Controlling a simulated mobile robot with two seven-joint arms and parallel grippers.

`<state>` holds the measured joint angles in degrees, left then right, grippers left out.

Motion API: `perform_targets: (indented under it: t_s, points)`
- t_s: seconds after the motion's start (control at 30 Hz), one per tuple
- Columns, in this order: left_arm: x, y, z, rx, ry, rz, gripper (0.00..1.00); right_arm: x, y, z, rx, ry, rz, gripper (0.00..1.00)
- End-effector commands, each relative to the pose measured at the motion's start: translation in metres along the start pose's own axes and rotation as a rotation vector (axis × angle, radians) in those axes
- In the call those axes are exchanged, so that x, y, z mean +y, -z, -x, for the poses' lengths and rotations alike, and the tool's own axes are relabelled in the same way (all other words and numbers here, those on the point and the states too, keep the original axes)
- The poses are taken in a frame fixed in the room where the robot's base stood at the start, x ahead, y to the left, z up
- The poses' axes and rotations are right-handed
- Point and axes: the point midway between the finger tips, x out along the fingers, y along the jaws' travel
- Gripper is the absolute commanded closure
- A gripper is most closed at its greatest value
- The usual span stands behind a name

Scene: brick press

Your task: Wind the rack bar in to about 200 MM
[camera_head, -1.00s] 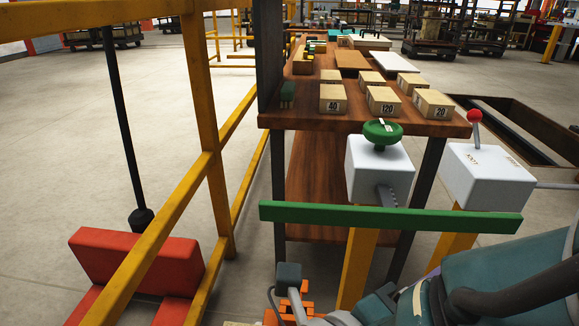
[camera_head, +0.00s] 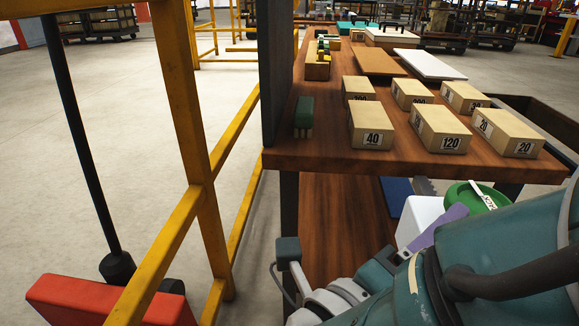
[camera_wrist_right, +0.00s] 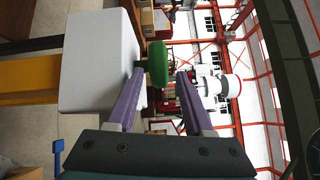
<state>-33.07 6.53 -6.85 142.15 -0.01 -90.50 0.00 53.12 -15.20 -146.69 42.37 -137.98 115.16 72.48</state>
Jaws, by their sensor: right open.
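The green handwheel (camera_head: 478,196) sits on the white housing (camera_head: 418,216) in the head view, partly covered by my right arm. A grey toothed strip (camera_head: 425,186), apparently the rack bar, shows only in a small part behind the housing. In the right wrist view the white housing (camera_wrist_right: 98,60) is at the left, and the green wheel (camera_wrist_right: 157,64) is seen edge-on between the spread purple fingers of my right gripper (camera_wrist_right: 161,74). The gripper is open; I cannot tell whether a finger touches the wheel. No scale reading is legible. My left gripper is out of view.
A wooden bench (camera_head: 330,150) carries several numbered blocks, including 40 (camera_head: 370,126) and 120 (camera_head: 440,128), close behind the housing. A yellow rail (camera_head: 190,120) and a red block (camera_head: 105,302) stand at the left. Open floor (camera_head: 60,190) lies beyond the rail.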

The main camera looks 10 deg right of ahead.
Motion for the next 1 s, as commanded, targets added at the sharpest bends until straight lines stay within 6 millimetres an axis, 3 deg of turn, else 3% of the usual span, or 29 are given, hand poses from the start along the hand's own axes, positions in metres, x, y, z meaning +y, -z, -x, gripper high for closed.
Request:
perform_targets:
  t_s: [0.03,0.27,0.5,0.7,1.0]
  points:
    - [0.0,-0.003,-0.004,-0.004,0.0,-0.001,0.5,0.005,-0.009,0.019,-0.035,-0.042,-0.009,0.48]
    - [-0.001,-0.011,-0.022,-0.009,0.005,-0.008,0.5,0.008,-0.01,-0.023,-0.032,-0.038,-0.012,0.48]
    - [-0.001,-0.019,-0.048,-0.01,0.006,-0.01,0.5,0.008,-0.011,-0.051,-0.03,-0.036,-0.013,0.48]
    - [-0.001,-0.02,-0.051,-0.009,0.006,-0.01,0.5,0.006,-0.011,-0.07,-0.03,-0.035,-0.013,0.48]
    - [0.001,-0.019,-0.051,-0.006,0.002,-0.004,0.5,0.004,-0.012,-0.073,-0.031,-0.034,-0.013,0.48]
